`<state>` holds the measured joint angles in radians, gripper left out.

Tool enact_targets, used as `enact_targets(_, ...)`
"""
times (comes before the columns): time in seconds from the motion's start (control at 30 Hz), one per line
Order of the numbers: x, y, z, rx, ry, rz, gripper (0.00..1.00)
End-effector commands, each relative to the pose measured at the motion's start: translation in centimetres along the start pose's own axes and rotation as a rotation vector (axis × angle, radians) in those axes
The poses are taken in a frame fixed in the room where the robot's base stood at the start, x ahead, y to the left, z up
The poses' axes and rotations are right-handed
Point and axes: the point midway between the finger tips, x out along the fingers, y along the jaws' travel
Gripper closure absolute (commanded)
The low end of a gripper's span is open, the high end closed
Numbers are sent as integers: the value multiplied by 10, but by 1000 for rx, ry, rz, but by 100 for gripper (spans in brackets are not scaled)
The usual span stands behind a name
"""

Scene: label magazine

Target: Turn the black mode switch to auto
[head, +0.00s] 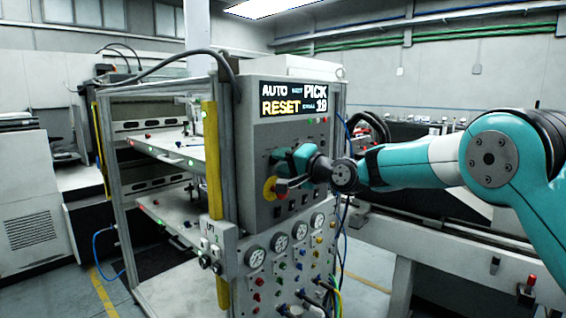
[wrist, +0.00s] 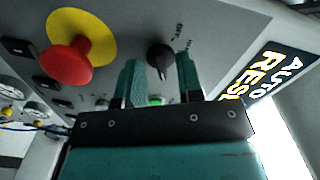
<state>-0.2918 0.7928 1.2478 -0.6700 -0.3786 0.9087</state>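The black mode switch (wrist: 160,57) is a round knob on the grey control panel (wrist: 215,22). It shows in the wrist view, with small dark lettering beside it that is too blurred to read surely. My gripper (wrist: 157,63) is open, its two teal fingers one on each side of the knob. Gaps show between the knob and both fingers; I cannot tell how deep the tips reach. In the head view my gripper (head: 277,160) is at the panel face and hides the switch. The display (head: 294,98) reads AUTO, PICK and RESET.
A red emergency-stop button (wrist: 72,62) on a yellow disc is close left of the fingers in the wrist view. A green button (wrist: 155,100) shows between the fingers. Gauges (head: 279,242) and small knobs sit below the panel. A yellow strip (head: 211,160) runs along the frame post.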

Motion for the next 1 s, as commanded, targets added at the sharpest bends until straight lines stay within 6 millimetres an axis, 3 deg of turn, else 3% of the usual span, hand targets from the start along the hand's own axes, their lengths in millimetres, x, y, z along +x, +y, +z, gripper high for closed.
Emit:
enact_targets(0.2, -3, 0, 0, -1, 0, 0, 66)
enact_targets(0.37, -24, 2, 0, 0, 1, 0, 66)
enact_targets(0.8, -133, 4, 0, -1, 3, 2, 66)
enact_targets(1.0, -164, 2, 0, 0, 2, 1, 66)
